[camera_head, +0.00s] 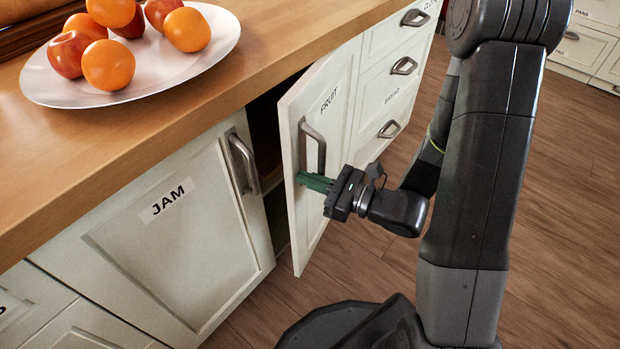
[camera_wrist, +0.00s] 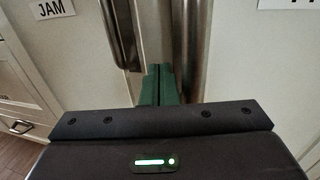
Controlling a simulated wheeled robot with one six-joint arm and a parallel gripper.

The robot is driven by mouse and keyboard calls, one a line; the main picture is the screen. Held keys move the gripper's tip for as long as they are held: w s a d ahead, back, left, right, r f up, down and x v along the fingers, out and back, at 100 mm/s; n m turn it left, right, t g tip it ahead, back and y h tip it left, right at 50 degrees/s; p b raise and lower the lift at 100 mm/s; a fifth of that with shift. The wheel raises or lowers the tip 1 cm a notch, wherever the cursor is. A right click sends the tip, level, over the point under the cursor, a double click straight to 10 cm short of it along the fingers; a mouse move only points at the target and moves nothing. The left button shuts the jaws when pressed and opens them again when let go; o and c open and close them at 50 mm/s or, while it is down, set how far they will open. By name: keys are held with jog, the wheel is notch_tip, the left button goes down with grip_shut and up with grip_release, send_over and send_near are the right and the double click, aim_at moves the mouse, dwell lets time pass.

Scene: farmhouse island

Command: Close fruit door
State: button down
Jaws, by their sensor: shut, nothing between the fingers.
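The fruit door (camera_head: 325,115), a cream panel labelled FRUIT, stands partly open from the wooden-topped island. A dark gap shows at its left edge. Its metal bar handle (camera_head: 314,146) is upright and also shows in the wrist view (camera_wrist: 194,45). My gripper (camera_head: 308,182) is at the front of this door, near its left edge and by the handle's lower end. Its green fingers (camera_wrist: 162,84) are shut together with nothing between them, left of the handle in the wrist view. I cannot tell whether they touch the door.
The JAM door (camera_head: 175,240) with its handle (camera_head: 243,163) is left of the gap. Drawers with handles (camera_head: 390,129) are to the right. A plate (camera_head: 140,92) of oranges and apples sits on the countertop (camera_head: 60,160). Wooden floor (camera_head: 560,200) is open at right.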

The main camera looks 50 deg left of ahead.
jog(key=x, duration=0.8)
jog(key=shift+a, duration=0.4)
jog(key=shift+w, duration=0.1)
send_near(286, 175)
jog(key=s+f, duration=0.1)
jog(key=shift+w+d+m+t+y+p, duration=0.5)
jog(key=shift+w+d+m+t+p, duration=0.25)
jog(key=shift+d+t+p, duration=0.75)
jog(key=shift+g, duration=0.3)
jog(key=x, duration=1.3)
jog(key=shift+s+a+f, duration=0.15)
jog(key=shift+a+f, duration=0.1)
jog(key=shift+a, duration=0.05)
